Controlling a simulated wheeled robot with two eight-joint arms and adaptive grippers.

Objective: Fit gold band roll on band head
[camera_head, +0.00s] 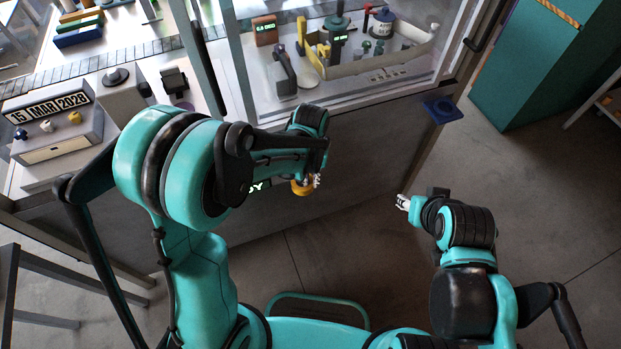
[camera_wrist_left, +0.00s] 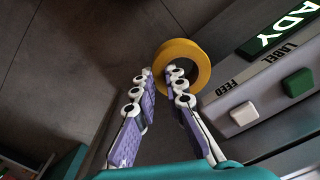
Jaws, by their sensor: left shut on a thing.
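The gold band roll (camera_head: 302,187) is a yellow ring at the tips of my left gripper (camera_head: 315,181). In the left wrist view the roll (camera_wrist_left: 198,52) shows its open centre, and its near-left rim lies between the fingertips of the left gripper (camera_wrist_left: 160,73). The left gripper is shut on that rim and holds the roll in front of the dark cabinet face. My right gripper (camera_head: 403,202) hangs over the floor, away from everything; its fingers are too small to read. I cannot make out the band head in either view.
A grey panel (camera_wrist_left: 235,108) with a lit sign, "LABEL FEED" lettering, a white button (camera_wrist_left: 243,113) and a green button (camera_wrist_left: 297,83) stands just right of the roll. A date display (camera_head: 50,107) sits on the left bench. Floor is free around the right arm.

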